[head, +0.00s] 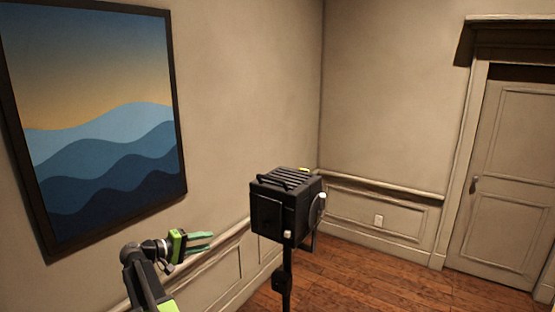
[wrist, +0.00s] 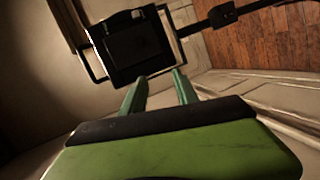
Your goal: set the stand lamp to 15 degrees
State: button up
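The stand lamp (head: 285,205) is a black box-shaped head on a thin black pole, in the middle of the head view. A pale round knob or dial (head: 318,209) shows on its right side. No degree marks can be read. The lamp head also shows in the wrist view (wrist: 135,45), rotated in the picture, beyond my fingertips. My gripper (head: 211,241) is left of the lamp, with green fingers pointing toward it. In the wrist view the two fingers (wrist: 160,78) are apart with nothing between them. They appear short of the lamp head.
A framed mountain picture (head: 95,120) hangs on the left wall behind my arm. A panelled door (head: 508,185) is at the right. The wooden floor (head: 375,280) is clear to the right of the lamp pole. A wall rail (head: 390,187) runs along the back wall.

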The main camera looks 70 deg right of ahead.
aim_at(278, 188)
jog(key=s+d+r+m+g+h+p, duration=0.1)
jog(key=s+d+r+g, duration=0.25)
jog(key=d+r, duration=0.3)
jog(key=s+d+r+m+g+h+p, duration=0.1)
jog(key=s+d+r+g+h+p, duration=0.1)
jog(key=s+d+r, duration=0.45)
jog(key=shift+t, duration=0.25)
jog(key=p+x, duration=0.1)
jog(key=x, duration=0.4)
jog(key=r+x, duration=0.1)
jog(key=x, duration=0.4)
jog(key=r+p+x, duration=0.1)
jog(key=x, duration=0.4)
jog(key=shift+s+a+p, duration=0.1)
jog(key=shift+a+p, duration=0.1)
jog(key=shift+p, duration=0.1)
jog(key=shift+c, duration=0.4)
grip_shut()
